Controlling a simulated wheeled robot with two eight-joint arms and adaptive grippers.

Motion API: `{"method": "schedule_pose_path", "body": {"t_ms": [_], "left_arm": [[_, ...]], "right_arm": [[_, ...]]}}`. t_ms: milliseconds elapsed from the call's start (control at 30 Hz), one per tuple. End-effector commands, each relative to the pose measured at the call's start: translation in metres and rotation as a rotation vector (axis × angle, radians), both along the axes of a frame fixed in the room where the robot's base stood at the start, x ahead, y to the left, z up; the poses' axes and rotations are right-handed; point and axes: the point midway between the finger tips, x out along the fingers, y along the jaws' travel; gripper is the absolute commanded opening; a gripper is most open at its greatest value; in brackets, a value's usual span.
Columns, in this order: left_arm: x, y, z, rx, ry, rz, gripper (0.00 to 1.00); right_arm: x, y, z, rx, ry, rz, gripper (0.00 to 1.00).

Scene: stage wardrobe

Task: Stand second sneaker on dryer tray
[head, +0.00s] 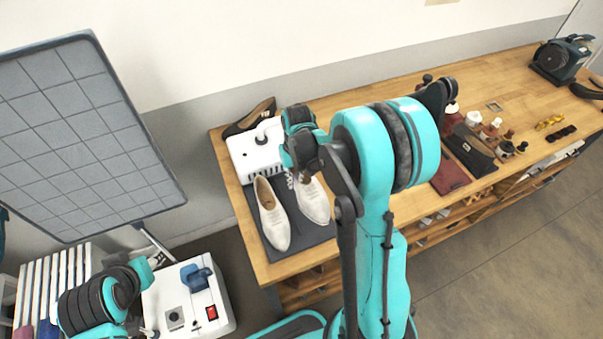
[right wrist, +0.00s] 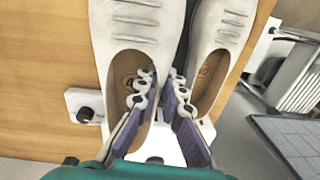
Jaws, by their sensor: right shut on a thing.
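Two white sneakers lie side by side on the dark dryer tray (head: 297,246), toes toward the front. The left sneaker (head: 272,216) is clear of my grippers. My right gripper (head: 297,178) is at the heel end of the right sneaker (head: 314,203). In the right wrist view, my gripper (right wrist: 162,95) is shut on that sneaker's side wall (right wrist: 135,30), one finger inside its opening, the other between the shoes. The other sneaker (right wrist: 222,30) stands close beside it. Whether the held sole touches the tray is hidden. My left arm shows at lower left, its fingertips out of view.
A white dryer unit (head: 253,152) stands behind the sneakers, with a dark shoe (head: 250,118) behind it. Brushes, jars and a dark clutch (head: 470,150) fill the bench at right. A white machine with a red switch (head: 212,312) stands at lower left, below a tiled panel (head: 80,140).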

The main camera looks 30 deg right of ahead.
Motion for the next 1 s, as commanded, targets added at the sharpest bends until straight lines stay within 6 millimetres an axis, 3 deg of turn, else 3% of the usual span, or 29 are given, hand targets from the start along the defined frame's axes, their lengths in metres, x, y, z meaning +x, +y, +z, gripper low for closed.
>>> {"method": "schedule_pose_path", "body": {"t_ms": [800, 1000], "left_arm": [[0.0, 0.0, -0.049, 0.0, 0.0, 0.0, 0.4], [0.0, 0.0, -0.056, 0.0, 0.0, 0.0, 0.4]], "right_arm": [[0.0, -0.001, -0.063, -0.001, 0.0, 0.001, 0.0], [0.0, -0.001, -0.07, -0.001, 0.0, 0.001, 0.0]]}}
